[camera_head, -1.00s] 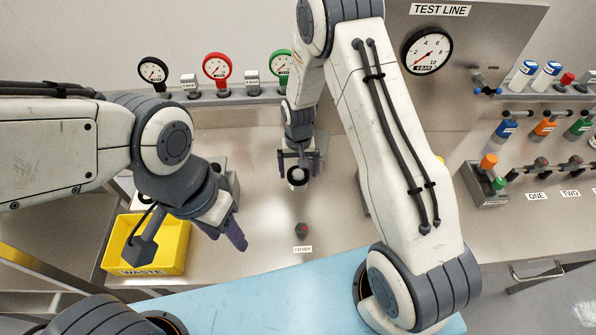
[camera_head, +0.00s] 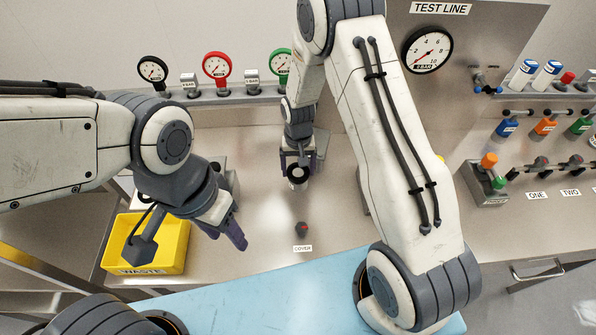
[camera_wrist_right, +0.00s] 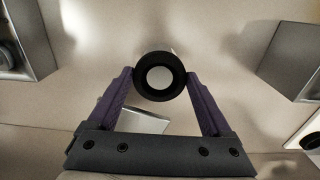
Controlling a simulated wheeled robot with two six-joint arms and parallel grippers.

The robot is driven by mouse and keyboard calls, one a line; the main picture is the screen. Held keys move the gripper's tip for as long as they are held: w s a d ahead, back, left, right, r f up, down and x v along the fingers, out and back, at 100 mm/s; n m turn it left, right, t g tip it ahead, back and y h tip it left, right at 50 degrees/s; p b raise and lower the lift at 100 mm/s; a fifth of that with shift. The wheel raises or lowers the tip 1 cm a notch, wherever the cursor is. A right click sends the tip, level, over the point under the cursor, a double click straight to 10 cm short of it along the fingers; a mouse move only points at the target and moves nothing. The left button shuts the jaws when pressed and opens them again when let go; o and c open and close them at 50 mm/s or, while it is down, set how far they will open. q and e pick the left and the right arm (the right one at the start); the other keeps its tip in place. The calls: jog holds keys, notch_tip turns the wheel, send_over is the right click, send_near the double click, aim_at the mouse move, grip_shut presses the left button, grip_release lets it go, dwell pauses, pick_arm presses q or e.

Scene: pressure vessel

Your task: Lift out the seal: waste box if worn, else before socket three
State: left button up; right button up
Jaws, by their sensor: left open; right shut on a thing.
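The seal, a black ring (camera_head: 298,174) with a pale centre, is between the fingers of my right gripper (camera_head: 298,168) above the bench. In the right wrist view the ring (camera_wrist_right: 160,76) touches both purple fingertips of the right gripper (camera_wrist_right: 160,84), which is shut on it. I cannot tell whether the ring is worn. My left gripper (camera_head: 226,232) is open and empty, right of the yellow waste box (camera_head: 178,262). Labels for sockets ONE (camera_head: 537,195) and TWO (camera_head: 569,192) show at the right; socket three's label is not in view.
A small dark knob with a red mark (camera_head: 301,229) stands behind the COVER label (camera_head: 303,248). Several gauges (camera_head: 217,67) line the back shelf. A grey block with orange and green parts (camera_head: 489,198) stands right of my arm. The bench around the cover is clear.

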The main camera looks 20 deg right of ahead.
jog(key=r, duration=0.1)
jog(key=r+b, duration=0.1)
jog(key=d+r+b, duration=0.1)
jog(key=shift+s+r, duration=0.25)
jog(key=shift+s, duration=0.1)
jog(key=s+d+r+b, duration=0.3)
jog(key=s+d+r, duration=0.3)
jog(key=s+d, duration=0.1)
jog(key=shift+s+d+r, duration=0.2)
jog(key=shift+r, duration=0.05)
jog(key=shift+f, duration=0.1)
